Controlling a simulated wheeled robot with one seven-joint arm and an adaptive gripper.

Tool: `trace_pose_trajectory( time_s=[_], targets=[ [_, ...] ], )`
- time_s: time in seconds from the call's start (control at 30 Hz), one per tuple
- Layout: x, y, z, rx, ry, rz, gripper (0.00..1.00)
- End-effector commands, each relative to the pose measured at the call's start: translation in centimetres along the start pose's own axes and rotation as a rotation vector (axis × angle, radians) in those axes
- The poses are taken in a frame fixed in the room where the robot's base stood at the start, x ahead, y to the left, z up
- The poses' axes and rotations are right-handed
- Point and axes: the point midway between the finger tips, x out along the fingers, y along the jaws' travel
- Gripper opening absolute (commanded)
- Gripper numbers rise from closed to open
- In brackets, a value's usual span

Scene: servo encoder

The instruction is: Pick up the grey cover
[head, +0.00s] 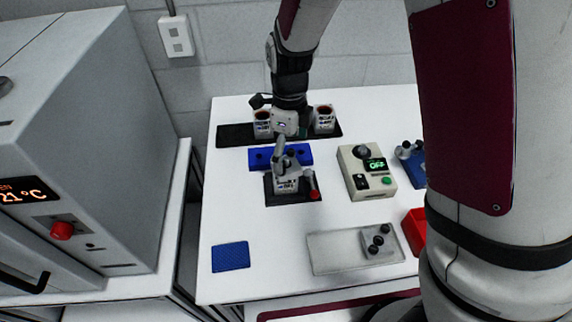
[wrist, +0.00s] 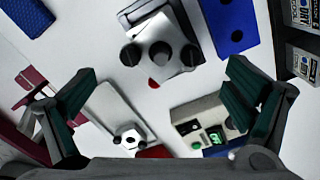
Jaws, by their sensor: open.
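A grey piece with dark round knobs, which looks like the grey cover (head: 380,243), rests on the right part of a flat light grey tray (head: 335,254) at the front of the table. In the wrist view it is at the lower left (wrist: 128,140), between and beyond the fingers, nearer the left one. My gripper (wrist: 160,100) is open and empty, with both fingers spread wide. In the head view my gripper (head: 284,138) is over the back middle of the table, well apart from the tray; its fingertips are hard to make out there.
A dark fixture (head: 275,198) with a grey device and red handle stands near my gripper. Behind it are a blue block (head: 300,151) and a black tray (head: 236,134) holding labelled containers. A control box (head: 355,170) reading OFF, a red bin (head: 415,232) and a blue mat (head: 230,256) surround free space.

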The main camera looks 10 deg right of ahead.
Motion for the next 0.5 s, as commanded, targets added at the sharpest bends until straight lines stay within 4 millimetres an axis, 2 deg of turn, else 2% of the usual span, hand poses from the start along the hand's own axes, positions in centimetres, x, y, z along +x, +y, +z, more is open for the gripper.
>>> trace_pose_trajectory(
  time_s=[0.3,0.5],
  targets=[
    [4.0,0.0,0.5,0.001,0.002,0.001,0.96],
    [4.5,0.0,0.6,0.0,0.0,0.0,0.96]
  ],
)
